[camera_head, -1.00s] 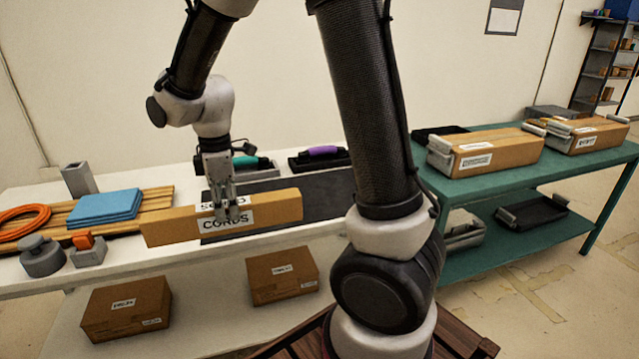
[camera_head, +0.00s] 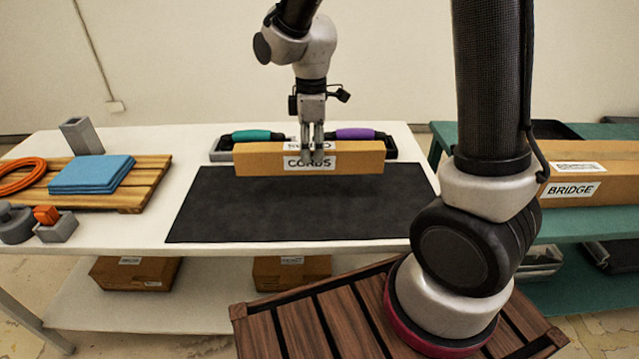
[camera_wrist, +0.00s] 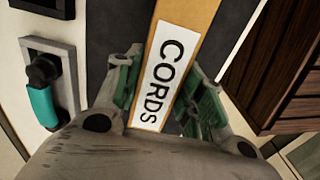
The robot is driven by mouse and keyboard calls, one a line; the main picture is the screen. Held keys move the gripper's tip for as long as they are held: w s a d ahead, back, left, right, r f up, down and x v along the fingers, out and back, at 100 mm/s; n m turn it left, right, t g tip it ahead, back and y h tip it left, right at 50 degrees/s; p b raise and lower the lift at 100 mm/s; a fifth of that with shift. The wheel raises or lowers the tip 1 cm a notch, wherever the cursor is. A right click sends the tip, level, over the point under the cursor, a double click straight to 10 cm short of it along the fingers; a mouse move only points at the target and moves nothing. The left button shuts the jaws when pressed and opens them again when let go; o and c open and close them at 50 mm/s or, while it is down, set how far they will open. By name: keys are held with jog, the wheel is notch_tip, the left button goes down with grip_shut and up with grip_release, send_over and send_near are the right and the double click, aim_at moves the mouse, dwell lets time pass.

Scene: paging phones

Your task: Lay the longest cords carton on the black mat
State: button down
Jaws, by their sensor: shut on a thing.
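My gripper (camera_head: 312,150) is shut on a long, narrow brown carton (camera_head: 352,160) with white CORDS labels. The carton lies level across the picture, over the back part of the black mat (camera_head: 290,215). A small gap seems to show between them, but I cannot tell its height. In the wrist view, the carton's CORDS label (camera_wrist: 163,80) lies between the green-padded fingers (camera_wrist: 160,98). The mat's front and middle are bare.
A teal-handled tool (camera_head: 255,136) and a purple-handled tool (camera_head: 358,134) sit in trays behind the carton. Blue pads (camera_head: 92,174) lie on a wooden slatted board at left. A green table with a BRIDGE carton (camera_head: 590,192) stands at right. More cartons lie on the lower shelf.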

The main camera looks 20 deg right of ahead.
notch_tip(320, 180, down, 8)
jog(key=shift+f, duration=0.15)
jog(key=shift+f, duration=0.1)
jog(key=c, duration=0.9)
grip_release()
